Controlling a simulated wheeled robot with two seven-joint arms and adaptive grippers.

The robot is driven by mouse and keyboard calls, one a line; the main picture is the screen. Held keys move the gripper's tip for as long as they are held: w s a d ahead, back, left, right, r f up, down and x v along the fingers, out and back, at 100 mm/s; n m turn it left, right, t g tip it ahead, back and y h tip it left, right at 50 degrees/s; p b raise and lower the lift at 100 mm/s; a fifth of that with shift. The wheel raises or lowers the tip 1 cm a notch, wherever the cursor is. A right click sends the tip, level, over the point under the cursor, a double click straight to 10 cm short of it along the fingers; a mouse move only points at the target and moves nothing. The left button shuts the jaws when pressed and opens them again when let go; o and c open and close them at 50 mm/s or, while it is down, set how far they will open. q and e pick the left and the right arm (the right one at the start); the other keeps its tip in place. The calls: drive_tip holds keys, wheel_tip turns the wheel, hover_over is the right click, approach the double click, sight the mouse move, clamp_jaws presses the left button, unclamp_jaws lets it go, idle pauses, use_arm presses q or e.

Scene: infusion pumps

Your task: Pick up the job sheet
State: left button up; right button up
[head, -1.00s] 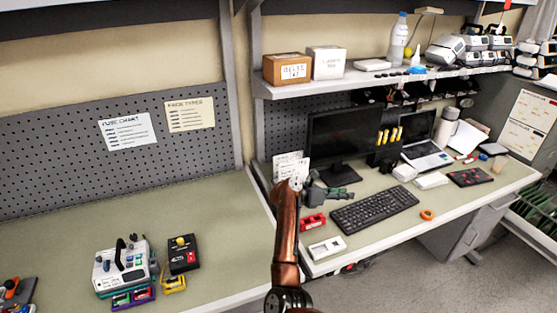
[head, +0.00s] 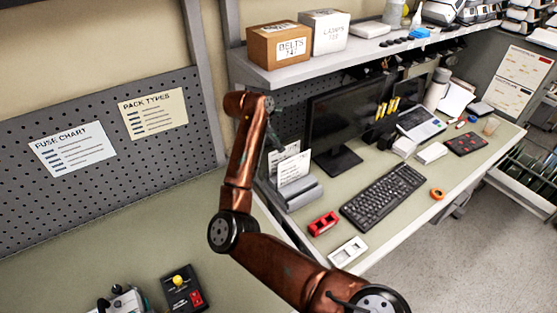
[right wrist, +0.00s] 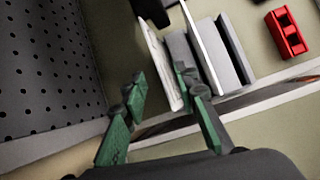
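Two white printed sheets stand upright in a grey holder (head: 300,194) on the desk, left of the monitor: a rear sheet (head: 282,155) and a front sheet (head: 294,168). Which is the job sheet I cannot read. My right gripper (head: 275,138) is just above and behind them, partly hidden by my arm. In the right wrist view, its green fingers (right wrist: 160,88) are open, on either side of the nearer sheet (right wrist: 158,62). A clear gap shows on the left finger's side; contact on the right is unclear. My left gripper is out of view.
The monitor (head: 345,115) stands close on the right, a shelf (head: 300,65) overhead, and a pegboard (head: 85,165) on the left.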

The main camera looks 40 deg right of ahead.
drive_tip(key=x, duration=0.7)
drive_tip(key=shift+f, duration=0.25)
drive_tip(key=shift+c, duration=0.5)
drive_tip(key=shift+d, duration=0.1)
clamp_jaws()
